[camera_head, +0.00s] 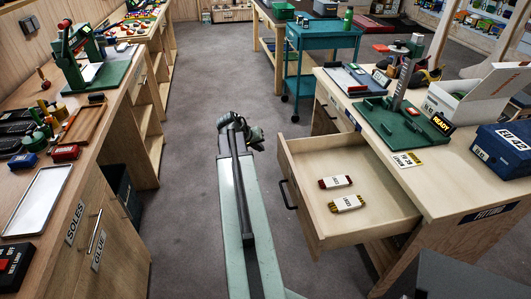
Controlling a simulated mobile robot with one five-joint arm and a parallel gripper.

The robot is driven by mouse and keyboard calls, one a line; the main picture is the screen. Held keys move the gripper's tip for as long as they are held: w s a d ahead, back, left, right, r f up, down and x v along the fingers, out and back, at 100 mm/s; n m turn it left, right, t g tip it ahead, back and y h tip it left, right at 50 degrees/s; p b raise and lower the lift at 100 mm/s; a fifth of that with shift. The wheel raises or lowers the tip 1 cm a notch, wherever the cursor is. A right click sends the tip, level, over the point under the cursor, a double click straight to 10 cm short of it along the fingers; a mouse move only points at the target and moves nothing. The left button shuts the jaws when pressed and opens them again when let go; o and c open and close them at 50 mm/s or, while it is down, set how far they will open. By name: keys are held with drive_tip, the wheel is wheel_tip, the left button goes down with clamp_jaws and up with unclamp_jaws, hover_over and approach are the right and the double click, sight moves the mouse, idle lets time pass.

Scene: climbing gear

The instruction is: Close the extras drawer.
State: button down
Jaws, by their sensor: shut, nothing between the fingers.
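A wooden drawer (303,212) stands pulled out from the left side of the right-hand bench. No "extras" label shows on it. Its dark handle (288,194) is on the front panel, facing the aisle. Two small banded packs lie inside: a red-ended one (335,182) and a yellow-ended one (347,203). My gripper (252,138) is shut and empty at the far end of my arm, over the aisle. In the picture it is left of the drawer's far corner and apart from it. Its fingertips are small and partly hidden.
The right-hand bench (450,190) carries a green fixture (403,125), a white box (480,95) and a blue box (500,148). A teal trolley (327,38) stands beyond. The left bench (95,140) is full of tools. The grey aisle floor (190,120) is open.

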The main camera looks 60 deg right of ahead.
sight(280, 155)
drive_tip(key=shift+s+d+f+b, duration=0.65)
drive_tip(key=shift+d+f+b, duration=0.2)
drive_tip(key=shift+d+f, duration=0.3)
drive_tip(key=shift+s+d+f+b, duration=0.7)
drive_tip(key=shift+d+f+b, duration=0.2)
drive_tip(key=shift+d, duration=0.3)
drive_tip(key=shift+s+d+f+b, duration=0.65)
drive_tip(key=shift+d+f+b, duration=0.15)
drive_tip(key=shift+d+f, duration=0.35)
